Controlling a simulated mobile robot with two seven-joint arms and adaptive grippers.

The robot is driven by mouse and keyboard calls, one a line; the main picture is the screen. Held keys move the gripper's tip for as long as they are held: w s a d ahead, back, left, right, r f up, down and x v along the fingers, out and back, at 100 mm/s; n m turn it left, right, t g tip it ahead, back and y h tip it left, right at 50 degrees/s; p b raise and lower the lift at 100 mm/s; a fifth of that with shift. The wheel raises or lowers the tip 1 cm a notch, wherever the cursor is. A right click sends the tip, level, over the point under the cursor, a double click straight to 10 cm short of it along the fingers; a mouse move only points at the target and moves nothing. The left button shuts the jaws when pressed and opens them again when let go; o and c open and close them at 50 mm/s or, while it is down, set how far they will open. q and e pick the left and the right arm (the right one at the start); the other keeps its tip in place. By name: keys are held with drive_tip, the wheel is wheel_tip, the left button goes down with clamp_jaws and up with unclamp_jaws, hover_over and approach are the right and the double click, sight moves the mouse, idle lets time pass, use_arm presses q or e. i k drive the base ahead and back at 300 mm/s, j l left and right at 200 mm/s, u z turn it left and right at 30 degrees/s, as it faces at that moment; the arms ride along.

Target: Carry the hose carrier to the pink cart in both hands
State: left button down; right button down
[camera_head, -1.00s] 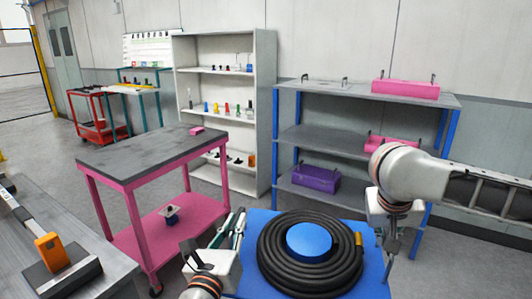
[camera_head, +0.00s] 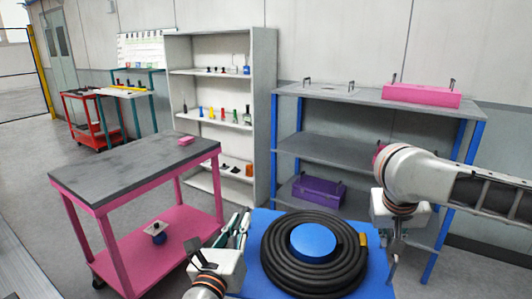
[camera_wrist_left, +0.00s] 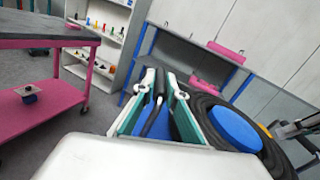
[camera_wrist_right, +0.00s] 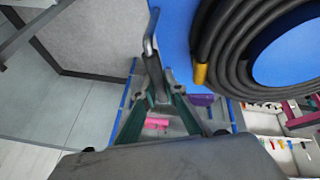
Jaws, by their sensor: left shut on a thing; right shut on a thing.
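The hose carrier (camera_head: 264,222) is a blue tray with a coiled black hose (camera_head: 345,255) around a blue hub (camera_head: 313,241). It is held in front of me, over the floor. My left gripper (camera_head: 238,230) is shut on its left side; in the left wrist view the fingers close on a dark handle (camera_wrist_left: 158,100). My right gripper (camera_head: 393,245) is shut on its right side; the right wrist view shows a grey bent handle (camera_wrist_right: 151,45) between the fingers. The pink cart (camera_head: 105,225) stands to the left, apart from the carrier, with a grey top (camera_head: 130,172).
A small pink block (camera_head: 186,141) lies at the cart top's far corner; a small object (camera_head: 157,232) sits on its lower shelf. A blue-post rack (camera_head: 330,150) holds a pink box (camera_head: 421,95) and purple box (camera_head: 318,191). A white shelf (camera_head: 262,100) stands behind the cart.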

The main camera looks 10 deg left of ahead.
sight(115, 167)
drive_tip(key=i+z, duration=0.15)
drive_tip(key=i, duration=1.2)
drive_tip(key=i+l+u, duration=0.1)
drive_tip(key=i+u, duration=0.4)
drive_tip(key=i+j+u, duration=0.1)
drive_tip(key=u, duration=0.3)
drive_tip(key=i+u, duration=0.6)
drive_tip(key=u, duration=0.25)
drive_tip(key=i+u, duration=0.4)
drive_tip(key=i, duration=0.15)
drive_tip(key=i+l+u, duration=0.1)
drive_tip(key=i+u, duration=0.3)
drive_tip(key=i, duration=0.15)
